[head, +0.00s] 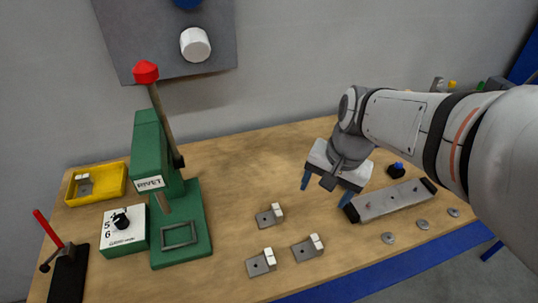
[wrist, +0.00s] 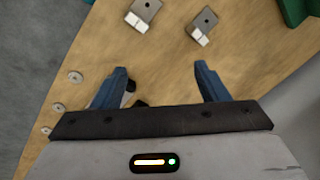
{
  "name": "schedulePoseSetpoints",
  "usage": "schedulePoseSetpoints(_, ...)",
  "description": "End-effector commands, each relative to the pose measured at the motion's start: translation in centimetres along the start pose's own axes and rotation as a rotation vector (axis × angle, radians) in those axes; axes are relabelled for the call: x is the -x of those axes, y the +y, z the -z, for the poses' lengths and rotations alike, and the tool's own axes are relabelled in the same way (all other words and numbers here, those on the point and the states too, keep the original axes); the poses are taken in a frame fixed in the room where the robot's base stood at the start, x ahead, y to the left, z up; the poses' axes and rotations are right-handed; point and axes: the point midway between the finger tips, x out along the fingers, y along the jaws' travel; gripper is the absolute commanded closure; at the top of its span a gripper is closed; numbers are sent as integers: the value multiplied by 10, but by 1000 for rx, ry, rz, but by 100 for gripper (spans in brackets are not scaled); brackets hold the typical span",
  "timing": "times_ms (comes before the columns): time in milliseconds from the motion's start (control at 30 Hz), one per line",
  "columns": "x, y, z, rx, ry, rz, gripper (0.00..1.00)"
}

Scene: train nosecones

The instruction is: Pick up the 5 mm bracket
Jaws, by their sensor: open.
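Three similar grey brackets with white upright blocks lie on the wooden table: a back one (head: 265,218), a front left one (head: 258,266) and a front right one (head: 304,250). Another bracket (head: 84,184) is in the yellow bin (head: 112,184). I cannot tell which is the 5 mm one. My gripper (head: 326,190) is open and empty above the table, right of the three brackets. In the wrist view, two brackets, one left (wrist: 143,10) and one right (wrist: 204,25), lie beyond the blue fingertips (wrist: 158,78), apart from them.
A green rivet press (head: 182,222) with a red-tipped lever stands left, beside a box (head: 125,228) marked 5 and 6. A red-handled tool (head: 66,262) is at far left. A grey bar (head: 390,200) and several metal discs (head: 423,224) lie right.

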Motion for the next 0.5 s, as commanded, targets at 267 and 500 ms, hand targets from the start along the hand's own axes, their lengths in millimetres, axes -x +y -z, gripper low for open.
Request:
schedulePoseSetpoints(267, -79, -48, 38, -594, -248, 2, 33)
schedulePoseSetpoints(500, -105, -66, 50, -817, -337, -21, 33)
